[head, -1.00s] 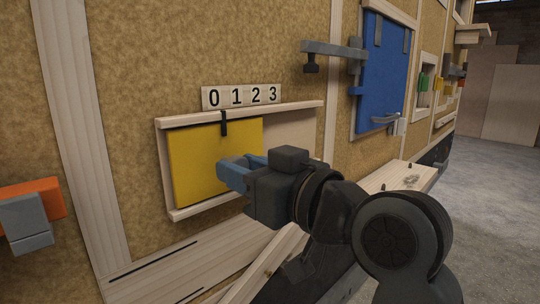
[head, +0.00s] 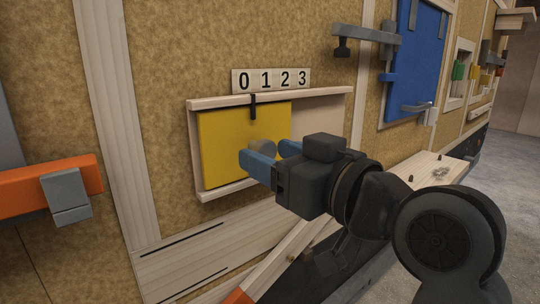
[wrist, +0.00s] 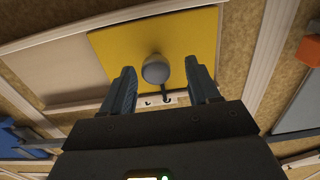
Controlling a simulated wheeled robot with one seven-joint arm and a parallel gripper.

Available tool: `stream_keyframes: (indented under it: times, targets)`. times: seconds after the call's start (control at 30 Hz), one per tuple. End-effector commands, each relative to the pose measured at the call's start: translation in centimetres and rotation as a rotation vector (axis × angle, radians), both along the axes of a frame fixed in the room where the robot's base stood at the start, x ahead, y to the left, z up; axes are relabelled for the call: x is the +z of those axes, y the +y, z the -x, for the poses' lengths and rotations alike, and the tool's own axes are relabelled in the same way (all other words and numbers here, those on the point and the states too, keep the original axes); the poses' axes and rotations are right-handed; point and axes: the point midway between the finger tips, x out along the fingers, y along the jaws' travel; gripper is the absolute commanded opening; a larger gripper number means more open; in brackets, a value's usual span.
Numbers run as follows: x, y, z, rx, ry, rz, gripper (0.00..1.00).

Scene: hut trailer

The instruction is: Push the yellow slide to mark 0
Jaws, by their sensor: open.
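The yellow slide (head: 222,145) sits in a wooden frame with a rail above and below. It fills the left and middle part, with a bare pale panel at its right. Its black pointer (head: 253,106) stands between marks 0 and 1 of the number plate (head: 271,80). A round grey knob (wrist: 155,69) sticks out of the slide. My gripper (wrist: 159,64) is open, its two blue fingers on either side of the knob in the wrist view. I cannot tell whether a finger touches it. In the head view, my gripper (head: 264,156) partly covers the slide's lower right.
A blue door (head: 412,60) with grey latches is at the upper right. An orange bar (head: 45,190) with a grey block is at the left. A wooden ledge (head: 415,180) runs below and right of the slide.

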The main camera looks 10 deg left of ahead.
Motion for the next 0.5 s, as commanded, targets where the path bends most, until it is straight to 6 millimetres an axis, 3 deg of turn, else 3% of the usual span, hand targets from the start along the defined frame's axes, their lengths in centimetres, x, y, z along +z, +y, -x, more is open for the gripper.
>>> stream_keyframes:
  times: [0.3, 0.5]
  targets:
    - [-0.1, -4.1, 3.1, -0.002, -0.001, 0.001, 0.60]
    - [-0.1, -5.2, 4.1, 0.000, -0.001, 0.001, 0.60]
